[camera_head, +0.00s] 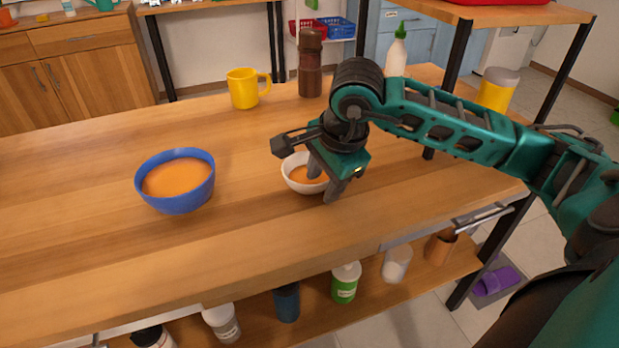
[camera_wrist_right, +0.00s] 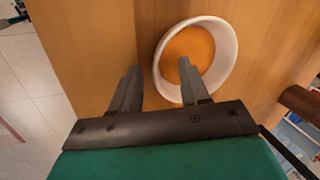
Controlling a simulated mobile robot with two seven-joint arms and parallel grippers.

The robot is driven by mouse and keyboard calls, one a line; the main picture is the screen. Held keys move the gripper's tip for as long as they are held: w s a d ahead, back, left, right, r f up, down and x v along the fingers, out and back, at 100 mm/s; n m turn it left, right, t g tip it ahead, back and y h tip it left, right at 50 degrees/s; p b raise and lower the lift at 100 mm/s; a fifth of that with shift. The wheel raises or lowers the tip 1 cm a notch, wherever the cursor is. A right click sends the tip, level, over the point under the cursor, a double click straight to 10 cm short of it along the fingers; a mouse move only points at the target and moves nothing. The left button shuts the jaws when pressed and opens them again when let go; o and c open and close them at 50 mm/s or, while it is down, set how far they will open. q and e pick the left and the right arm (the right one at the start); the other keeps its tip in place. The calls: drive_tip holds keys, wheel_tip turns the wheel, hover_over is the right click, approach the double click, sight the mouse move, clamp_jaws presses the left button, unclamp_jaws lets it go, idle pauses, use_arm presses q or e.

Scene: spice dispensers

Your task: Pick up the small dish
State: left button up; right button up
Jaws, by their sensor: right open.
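The small dish (camera_head: 290,180) is a white bowl with an orange-brown inside, on the wooden table. In the right wrist view the dish (camera_wrist_right: 226,72) lies ahead of the fingers. My right gripper (camera_head: 324,184) is open at the dish, pointing down. In the right wrist view my right gripper (camera_wrist_right: 158,80) has one finger over the inside of the dish and the other outside, so the near rim lies between them. I cannot tell whether either finger touches it. My left gripper is not in view.
A blue bowl (camera_head: 152,201) with orange contents stands left of the dish. A yellow mug (camera_head: 243,90) and a brown mill (camera_head: 310,70) stand at the back. The table's front edge is near; several containers sit on the shelf below. The table's left side is mostly clear.

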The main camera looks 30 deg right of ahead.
drive_tip(key=shift+f, duration=0.2)
clamp_jaws()
idle(0.3)
